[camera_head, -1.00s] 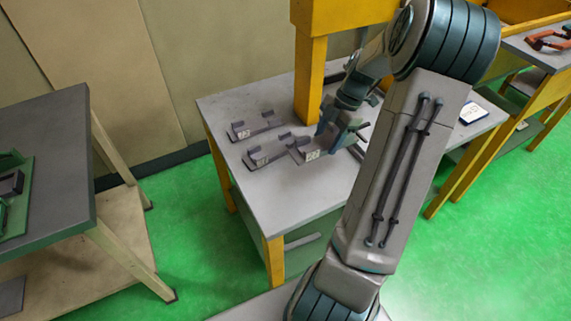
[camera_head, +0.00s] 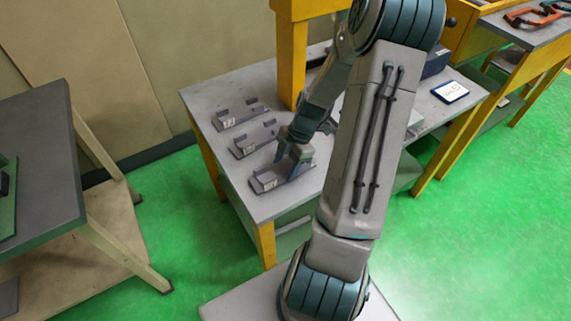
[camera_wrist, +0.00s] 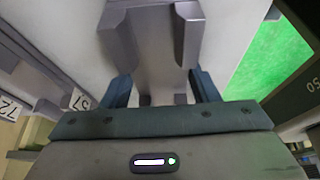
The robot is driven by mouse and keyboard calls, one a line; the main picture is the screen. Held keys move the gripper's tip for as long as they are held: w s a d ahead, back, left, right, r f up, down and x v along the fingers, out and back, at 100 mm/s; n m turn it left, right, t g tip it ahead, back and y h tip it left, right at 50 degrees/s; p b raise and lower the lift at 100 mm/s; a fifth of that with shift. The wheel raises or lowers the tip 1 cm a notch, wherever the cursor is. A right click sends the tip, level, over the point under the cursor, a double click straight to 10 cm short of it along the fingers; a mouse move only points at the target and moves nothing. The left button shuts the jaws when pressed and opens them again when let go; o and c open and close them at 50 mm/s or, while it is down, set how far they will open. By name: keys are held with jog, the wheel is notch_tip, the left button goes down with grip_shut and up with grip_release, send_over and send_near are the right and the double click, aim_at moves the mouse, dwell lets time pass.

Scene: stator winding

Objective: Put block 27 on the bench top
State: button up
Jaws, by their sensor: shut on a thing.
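Several grey cradle-shaped blocks with white number labels are on the grey bench top (camera_head: 290,203). The back block (camera_head: 241,114) and the middle block (camera_head: 256,139) lie side by side near the left edge. My gripper (camera_head: 296,152) is shut on the front block (camera_head: 268,184), close to the bench's front left corner. This block looks level and at or just above the surface; I cannot tell if it touches. Its number is too small to read. In the wrist view the held block (camera_wrist: 150,45) runs between the fingers of my gripper (camera_wrist: 163,90).
A yellow post (camera_head: 292,65) rises from the bench behind the blocks. A white tablet-like card (camera_head: 450,91) and a dark box (camera_head: 436,62) are on the right part. A separate dark-topped table (camera_head: 40,165) stands at the left. Green floor lies between.

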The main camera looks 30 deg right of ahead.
jog(key=shift+f, duration=0.15)
jog(key=o, duration=1.4)
jog(key=v, duration=1.2)
jog(key=s+a+r+m+t+h, duration=0.1)
jog(key=s+a+r+m+h, duration=0.1)
jog(key=s+a+r+m, duration=0.3)
jog(key=s+a+r+m+t+h, duration=0.2)
jog(key=s+a+r+m, duration=0.4)
jog(key=a+m, duration=0.6)
jog(key=shift+s+a+r+m+h, duration=0.2)
jog(key=shift+s+r+m+h, duration=0.1)
jog(key=shift+s+m, duration=0.35)
